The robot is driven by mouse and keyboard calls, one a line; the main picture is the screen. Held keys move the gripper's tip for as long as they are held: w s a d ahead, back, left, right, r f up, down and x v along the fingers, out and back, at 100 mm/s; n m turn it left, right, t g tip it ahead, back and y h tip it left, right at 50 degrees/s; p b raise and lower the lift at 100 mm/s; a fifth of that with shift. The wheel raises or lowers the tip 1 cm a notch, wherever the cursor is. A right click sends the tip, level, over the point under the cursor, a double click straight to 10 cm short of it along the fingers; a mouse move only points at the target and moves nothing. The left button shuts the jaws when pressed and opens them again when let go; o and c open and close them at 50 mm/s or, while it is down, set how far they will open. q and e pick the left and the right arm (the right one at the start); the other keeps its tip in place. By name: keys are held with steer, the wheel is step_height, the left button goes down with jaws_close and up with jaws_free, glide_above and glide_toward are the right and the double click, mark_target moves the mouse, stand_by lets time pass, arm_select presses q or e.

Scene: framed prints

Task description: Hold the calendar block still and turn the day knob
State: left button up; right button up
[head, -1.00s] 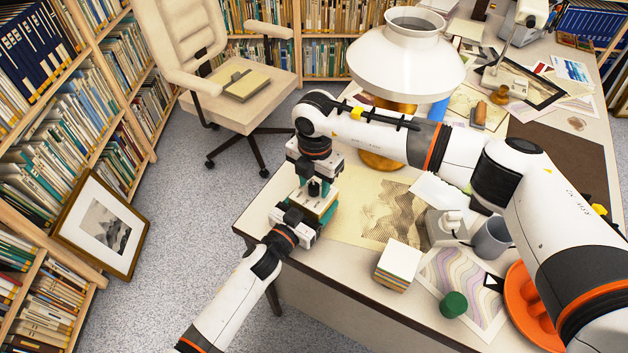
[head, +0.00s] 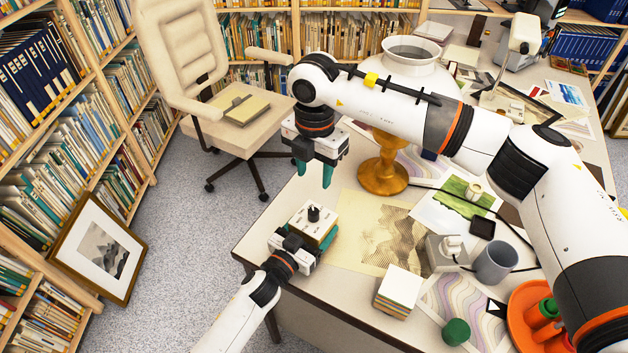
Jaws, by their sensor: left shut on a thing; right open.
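My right gripper (head: 314,172) is open and empty, above and behind the block. Its teal fingertips point down and are clear of the knob. The block's lower part is partly hidden by my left gripper.
On the desk (head: 266,212) are a large lamp with a wooden base (head: 383,174), a stack of note paper (head: 398,291), a grey mug (head: 495,262), a green round object (head: 456,331) and an orange tray (head: 522,298). A tan chair (head: 222,130) stands behind the corner.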

stand_by(0.3)
arm_select(q)
steer(key=o, duration=1.3)
steer(key=shift+c, duration=0.2)
